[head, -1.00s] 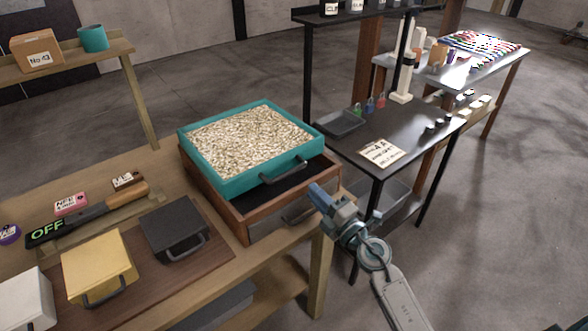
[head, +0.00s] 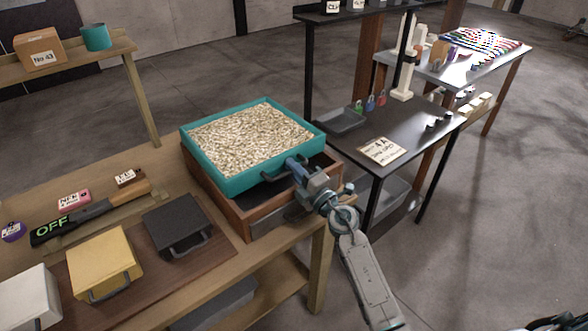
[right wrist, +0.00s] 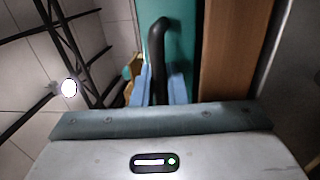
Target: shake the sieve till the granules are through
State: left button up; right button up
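The sieve (head: 219,187) is a teal square frame full of pale granules (head: 250,138). It sits on a brown wooden box (head: 220,209) whose dark inside shows along the front. My right gripper (head: 294,164) is at the sieve's front, at its black handle (head: 271,177). In the right wrist view the handle (right wrist: 157,45) runs between the two blue fingers of my right gripper (right wrist: 159,85). Whether the fingers press on it cannot be told. My left gripper is out of view.
A dark lidded box (head: 176,222), a yellow one (head: 103,262) and a white one (head: 28,298) stand at the front left. A handle-like bar marked OFF (head: 80,222) lies behind them. A black table (head: 412,133) with a sign (head: 382,150) stands to the right.

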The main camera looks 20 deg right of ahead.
jog(key=shift+s, duration=0.1)
grip_shut()
jog(key=v, duration=0.2)
jog(key=p+v, duration=0.1)
jog(key=r+p+v, duration=0.1)
jog(key=v, duration=0.1)
jog(key=shift+s+d, duration=0.15)
jog(key=shift+s, duration=0.2)
jog(key=shift+o, duration=1.8)
grip_release()
